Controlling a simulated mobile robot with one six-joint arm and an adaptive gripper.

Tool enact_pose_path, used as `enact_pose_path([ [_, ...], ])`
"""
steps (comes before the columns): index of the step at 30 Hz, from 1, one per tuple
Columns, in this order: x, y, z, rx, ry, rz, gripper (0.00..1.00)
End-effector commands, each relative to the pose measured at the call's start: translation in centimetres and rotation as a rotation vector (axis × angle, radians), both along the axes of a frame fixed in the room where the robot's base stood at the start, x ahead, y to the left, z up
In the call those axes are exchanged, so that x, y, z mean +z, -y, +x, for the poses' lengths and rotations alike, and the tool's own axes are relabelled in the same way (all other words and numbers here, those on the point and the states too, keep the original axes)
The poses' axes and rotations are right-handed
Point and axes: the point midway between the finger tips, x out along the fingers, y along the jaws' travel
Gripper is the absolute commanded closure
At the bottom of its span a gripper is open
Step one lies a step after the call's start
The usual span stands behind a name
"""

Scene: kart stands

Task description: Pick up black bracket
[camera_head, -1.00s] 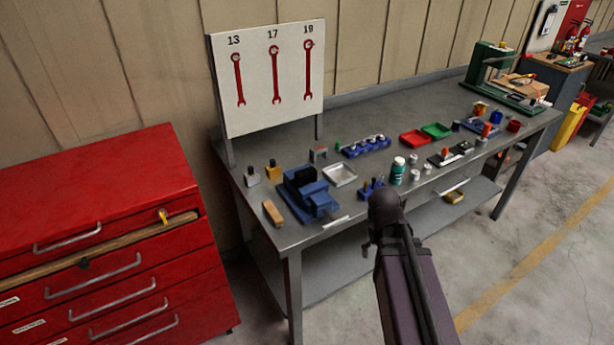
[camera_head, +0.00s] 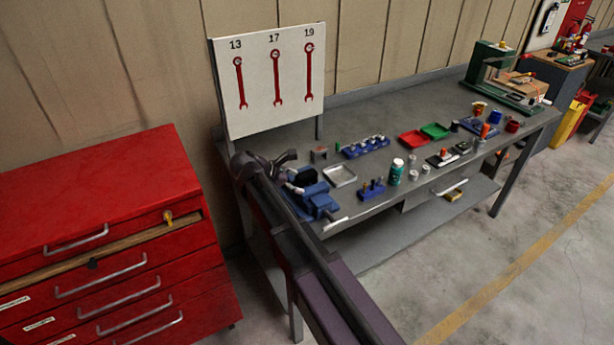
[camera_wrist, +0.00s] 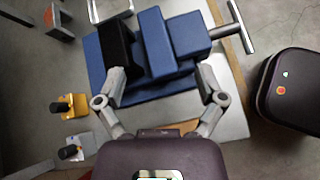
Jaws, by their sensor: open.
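A black piece that looks like the black bracket (camera_wrist: 117,43) sits between the blue parts of the vise (camera_wrist: 174,42) in the wrist view. The vise (camera_head: 318,202) stands at the near left of the workbench in the head view, partly behind my arm, and the bracket is hard to make out there. My gripper (camera_wrist: 160,82) is open and empty above the vise. Its left finger is close to the black piece in the picture and its right finger is over the vise's right part. I cannot tell whether they touch anything. In the head view my gripper (camera_head: 289,178) is beside the vise.
A yellow block (camera_wrist: 70,104) and a grey block (camera_wrist: 76,146), both with black knobs, stand left of the vise in the wrist view. A metal tray (camera_head: 340,176) lies beside the vise. The wrench board (camera_head: 270,85) rises behind. A red cabinet (camera_head: 100,200) stands left.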

Motion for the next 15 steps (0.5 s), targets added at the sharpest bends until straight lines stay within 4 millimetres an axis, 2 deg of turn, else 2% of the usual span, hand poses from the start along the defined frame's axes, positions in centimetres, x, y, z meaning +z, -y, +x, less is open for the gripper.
enact_pose_path([
  [1, 0.9, -2.1, 0.6, 0.052, -0.015, -0.048, 0.11],
  [6, 2.5, -5.8, 1.0, 0.167, -0.058, -0.175, 0.11],
  [10, 3.1, -7.1, 1.1, 0.206, -0.074, -0.222, 0.11],
  [15, 3.2, -7.3, 1.0, 0.215, -0.078, -0.235, 0.11],
])
